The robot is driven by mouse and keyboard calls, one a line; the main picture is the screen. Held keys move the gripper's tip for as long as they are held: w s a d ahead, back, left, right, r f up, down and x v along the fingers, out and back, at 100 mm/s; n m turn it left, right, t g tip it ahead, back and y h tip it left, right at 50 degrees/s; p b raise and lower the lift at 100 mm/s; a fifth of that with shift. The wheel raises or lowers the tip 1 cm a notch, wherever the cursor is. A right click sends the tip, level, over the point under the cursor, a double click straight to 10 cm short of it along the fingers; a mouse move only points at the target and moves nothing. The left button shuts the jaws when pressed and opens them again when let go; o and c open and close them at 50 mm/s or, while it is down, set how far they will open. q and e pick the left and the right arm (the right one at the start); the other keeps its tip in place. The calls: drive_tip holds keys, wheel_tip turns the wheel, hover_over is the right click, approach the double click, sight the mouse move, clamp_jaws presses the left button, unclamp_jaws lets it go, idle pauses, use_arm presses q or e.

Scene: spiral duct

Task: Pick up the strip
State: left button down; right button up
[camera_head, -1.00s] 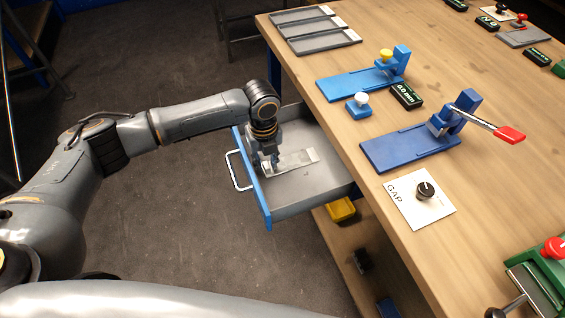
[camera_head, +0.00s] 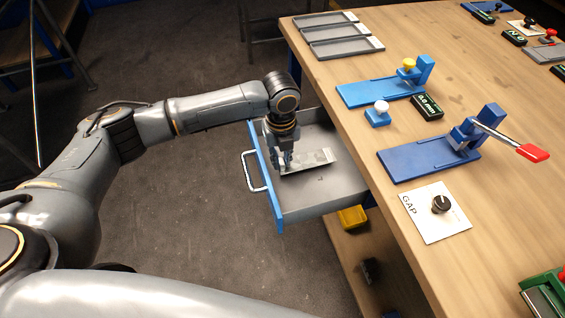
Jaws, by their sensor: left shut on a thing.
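The strip (camera_head: 315,159) is a flat, pale grey metal piece in the open drawer (camera_head: 318,197) under the workbench. My left gripper (camera_head: 286,168) points down into the drawer and is shut on the left end of the strip. The strip's right part shows beyond the fingers; its left end is hidden by them. I cannot tell whether the strip touches the drawer floor. My right gripper is not in view.
The drawer's blue front (camera_head: 264,178) with a handle (camera_head: 254,171) stands to the left of the gripper. The wooden bench top (camera_head: 345,115) is close on the right, with blue fixtures (camera_head: 428,158), grey trays (camera_head: 343,47) and a GAP dial card (camera_head: 435,212).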

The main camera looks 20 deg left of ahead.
use_arm(q)
drive_tip(key=s+d+r, duration=0.1)
drive_tip(key=s+r, duration=1)
drive_tip(key=s, duration=0.3)
wheel_tip(320, 180, up, 7)
drive_tip(key=p, duration=0.9)
drive_tip(key=shift+f, duration=0.2)
